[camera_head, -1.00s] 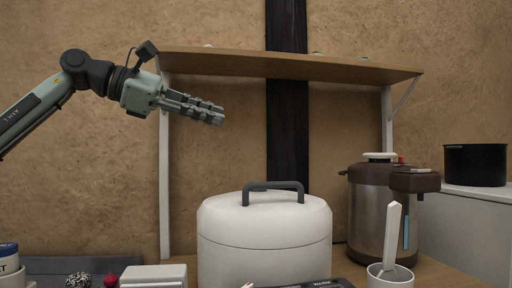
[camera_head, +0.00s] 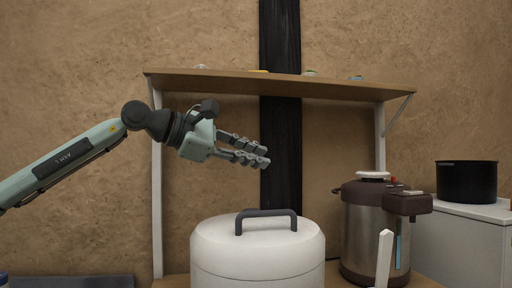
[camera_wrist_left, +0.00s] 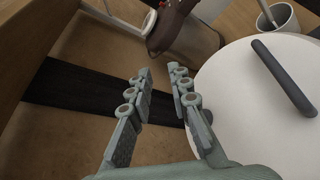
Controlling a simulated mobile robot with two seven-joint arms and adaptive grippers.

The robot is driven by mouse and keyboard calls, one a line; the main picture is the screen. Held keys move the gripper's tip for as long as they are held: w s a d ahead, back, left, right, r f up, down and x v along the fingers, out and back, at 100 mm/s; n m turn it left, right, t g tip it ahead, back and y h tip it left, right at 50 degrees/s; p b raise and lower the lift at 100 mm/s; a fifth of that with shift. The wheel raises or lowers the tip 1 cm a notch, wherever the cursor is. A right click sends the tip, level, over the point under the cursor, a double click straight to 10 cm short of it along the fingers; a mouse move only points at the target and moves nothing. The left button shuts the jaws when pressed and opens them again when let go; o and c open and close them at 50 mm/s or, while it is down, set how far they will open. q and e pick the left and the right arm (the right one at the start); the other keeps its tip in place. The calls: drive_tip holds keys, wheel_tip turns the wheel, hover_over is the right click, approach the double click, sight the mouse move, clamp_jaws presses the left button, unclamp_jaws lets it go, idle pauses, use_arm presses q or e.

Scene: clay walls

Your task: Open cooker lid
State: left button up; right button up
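The white round cooker (camera_head: 258,258) stands on the wooden counter, its lid on top with a dark grey arched handle (camera_head: 266,213). The lid looks closed. In the left wrist view the lid (camera_wrist_left: 244,112) and its handle (camera_wrist_left: 284,76) lie to the right of the fingers. My left gripper (camera_head: 262,155) is above the cooker and short of touching the handle. Its fingers are apart with nothing between them, as the left wrist view also shows (camera_wrist_left: 162,90). My right gripper is in neither view.
A wooden shelf (camera_head: 280,85) spans the wall above the arm. A steel and brown dispenser (camera_head: 362,235) stands right of the cooker, with a white utensil (camera_head: 384,258) before it. A black pot (camera_head: 466,182) sits on a white cabinet (camera_head: 463,235) at far right.

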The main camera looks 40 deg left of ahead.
use_arm(q)
drive_tip(key=shift+w, duration=0.2)
drive_tip(key=shift+c, duration=0.6)
clamp_jaws()
